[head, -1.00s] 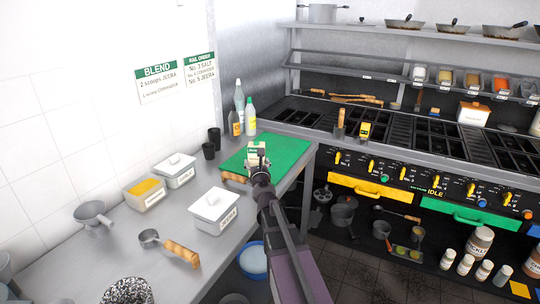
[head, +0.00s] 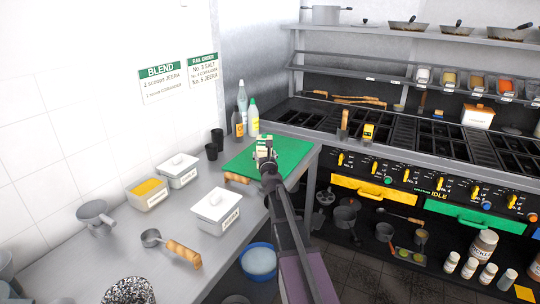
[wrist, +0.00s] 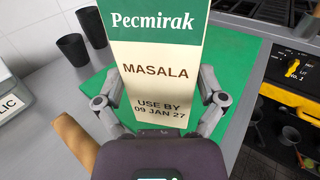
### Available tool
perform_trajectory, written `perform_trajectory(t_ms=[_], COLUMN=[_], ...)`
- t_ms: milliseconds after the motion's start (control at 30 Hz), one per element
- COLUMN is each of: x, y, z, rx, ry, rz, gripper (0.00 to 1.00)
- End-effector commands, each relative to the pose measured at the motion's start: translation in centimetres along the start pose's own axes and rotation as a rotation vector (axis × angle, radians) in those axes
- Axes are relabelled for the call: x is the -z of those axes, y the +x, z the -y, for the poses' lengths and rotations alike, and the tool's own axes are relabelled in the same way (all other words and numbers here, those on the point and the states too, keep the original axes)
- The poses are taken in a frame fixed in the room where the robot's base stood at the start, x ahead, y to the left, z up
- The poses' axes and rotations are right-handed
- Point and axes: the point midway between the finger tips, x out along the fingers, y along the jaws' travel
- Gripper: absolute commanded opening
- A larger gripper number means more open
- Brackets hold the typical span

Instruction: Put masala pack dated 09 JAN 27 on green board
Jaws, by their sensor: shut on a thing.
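My gripper (wrist: 160,108) is shut on a masala pack (wrist: 157,58), with one finger on each side of it. The pack is cream with a green top band and reads "Pecmirak", "MASALA" and "USE BY 09 JAN 27". In the head view the pack (head: 264,143) shows small at the end of my arm, over the green board (head: 237,160). The green board also shows behind the pack in the wrist view (wrist: 232,75). The pack's lower end is hidden by my gripper, and I cannot tell whether it touches the board.
Dark cups (head: 212,150) and bottles (head: 252,118) stand behind the board. A wooden handle (head: 238,178) lies at its front edge. White lidded tubs (head: 216,210) and a ladle (head: 170,245) are on the steel counter. The stove (head: 430,140) is to the right.

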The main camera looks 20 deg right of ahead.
Motion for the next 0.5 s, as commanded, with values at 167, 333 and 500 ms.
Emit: perform_trajectory(t_ms=[167,333,500], x=[0.1,0.2,0.3], y=[1.2,1.9,2.5], z=[0.4,0.7,0.9], rx=[0.001,0.000,0.000], ry=[0.000,0.000,0.000], rz=[0.000,0.000,0.001], gripper=[0.28,0.28,0.28])
